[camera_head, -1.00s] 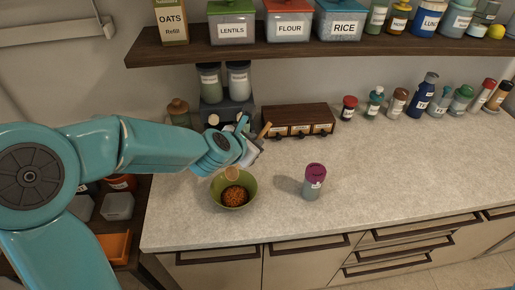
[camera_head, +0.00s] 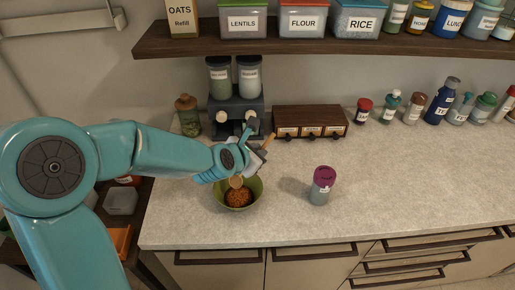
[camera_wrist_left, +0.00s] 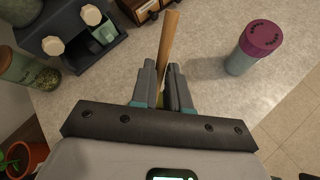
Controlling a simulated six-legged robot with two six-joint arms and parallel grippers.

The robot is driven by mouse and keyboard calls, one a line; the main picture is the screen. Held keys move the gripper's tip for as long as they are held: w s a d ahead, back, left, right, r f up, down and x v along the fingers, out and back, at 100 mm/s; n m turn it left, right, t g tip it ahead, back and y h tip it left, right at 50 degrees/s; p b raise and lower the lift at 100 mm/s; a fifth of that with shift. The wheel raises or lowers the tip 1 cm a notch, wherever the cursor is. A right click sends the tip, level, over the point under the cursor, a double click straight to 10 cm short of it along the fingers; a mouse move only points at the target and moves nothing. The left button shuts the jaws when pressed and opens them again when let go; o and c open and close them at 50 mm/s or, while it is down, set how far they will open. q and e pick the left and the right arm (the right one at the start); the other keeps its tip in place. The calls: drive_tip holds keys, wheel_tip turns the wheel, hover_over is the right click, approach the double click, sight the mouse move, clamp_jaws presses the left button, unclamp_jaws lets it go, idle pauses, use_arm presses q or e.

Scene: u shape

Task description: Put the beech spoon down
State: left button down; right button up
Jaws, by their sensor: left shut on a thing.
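The beech spoon (camera_head: 268,141) is a pale wooden spoon, held at a slant in my left gripper (camera_head: 252,156). Its handle sticks up above the fingers, and its bowl end (camera_head: 236,182) shows below them, over the green bowl (camera_head: 254,194) of orange-brown contents. In the left wrist view the spoon handle (camera_wrist_left: 167,48) rises between the two fingers of my left gripper (camera_wrist_left: 162,85), which are shut on it. There the fingers hide the spoon's lower part. I cannot tell whether the spoon touches the bowl's contents. My right gripper is not in view.
A purple-lidded jar (camera_head: 322,186) stands right of the bowl. A small wooden drawer box (camera_head: 308,117) and a dark dispenser (camera_head: 232,118) stand behind. Several bottles line the counter's back right. The counter (camera_head: 410,185) is clear at front right. A shelf (camera_head: 300,48) overhangs the back.

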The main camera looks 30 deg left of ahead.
use_arm(q)
drive_tip(key=b, duration=0.4)
hover_over(258, 186)
wheel_tip(258, 186, down, 6)
drive_tip(key=shift+a+f, duration=0.15)
drive_tip(key=shift+f, duration=0.05)
drive_tip(key=shift+s+f, duration=0.15)
drive_tip(key=shift+f, duration=0.1)
drive_tip(key=c, duration=1)
unclamp_jaws()
drive_tip(key=shift+c, duration=0.2)
